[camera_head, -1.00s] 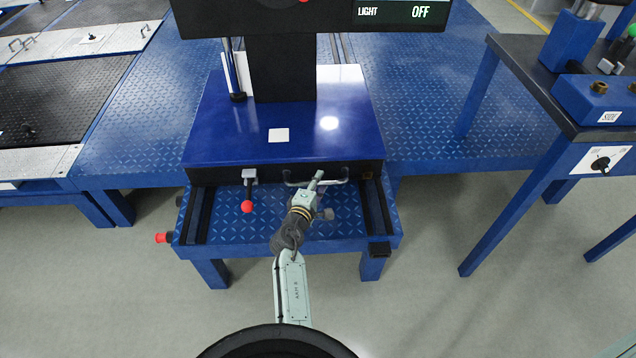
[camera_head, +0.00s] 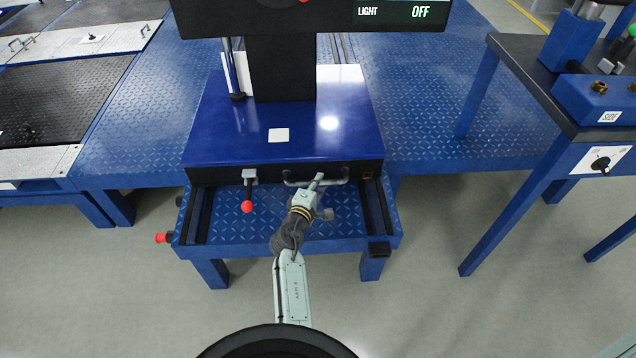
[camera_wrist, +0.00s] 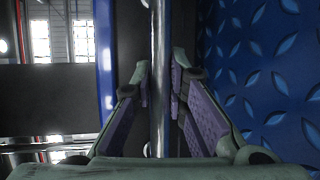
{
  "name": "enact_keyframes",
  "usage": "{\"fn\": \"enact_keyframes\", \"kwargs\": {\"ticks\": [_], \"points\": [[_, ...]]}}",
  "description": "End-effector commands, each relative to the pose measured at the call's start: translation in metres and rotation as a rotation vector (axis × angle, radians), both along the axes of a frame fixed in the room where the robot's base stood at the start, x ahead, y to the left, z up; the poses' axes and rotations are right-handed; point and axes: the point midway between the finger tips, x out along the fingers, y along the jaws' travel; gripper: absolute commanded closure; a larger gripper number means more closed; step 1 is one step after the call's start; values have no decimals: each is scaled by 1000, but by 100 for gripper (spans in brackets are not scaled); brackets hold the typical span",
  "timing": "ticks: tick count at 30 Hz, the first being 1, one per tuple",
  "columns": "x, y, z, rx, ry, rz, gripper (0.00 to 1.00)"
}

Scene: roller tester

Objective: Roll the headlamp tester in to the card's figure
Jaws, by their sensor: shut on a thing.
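The headlamp tester is a glossy blue base (camera_head: 240,140) with a black column (camera_head: 282,70) and a black head (camera_head: 300,20), whose display reads LIGHT OFF. It sits on dark rails (camera_head: 200,215) on a blue treadplate stand. A metal bar handle (camera_head: 335,181) runs along its front face. My gripper (camera_head: 317,182) is at this handle. In the wrist view, its two purple-padded fingers (camera_wrist: 158,100) close around the shiny bar (camera_wrist: 158,60). A red-ball lever (camera_head: 247,206) hangs left of the handle. I cannot make out a figure on any card.
A red-tipped knob (camera_head: 163,238) sticks out at the stand's left front. A dark-topped bench (camera_head: 530,75) with blue legs stands to the right. The floor in front is clear.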

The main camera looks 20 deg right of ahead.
Motion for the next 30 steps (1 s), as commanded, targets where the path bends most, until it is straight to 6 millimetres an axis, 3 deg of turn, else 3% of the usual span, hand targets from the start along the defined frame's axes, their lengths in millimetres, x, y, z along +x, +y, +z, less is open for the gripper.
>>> {"fn": "enact_keyframes", "kwargs": {"ticks": [10,11,20,30], "points": [[-5,1,-1,-1,4,-2,100],[-5,1,-1,-1,4,-2,85],[-4,1,0,0,1,-1,65],[-6,3,0,-1,1,0,65]]}}
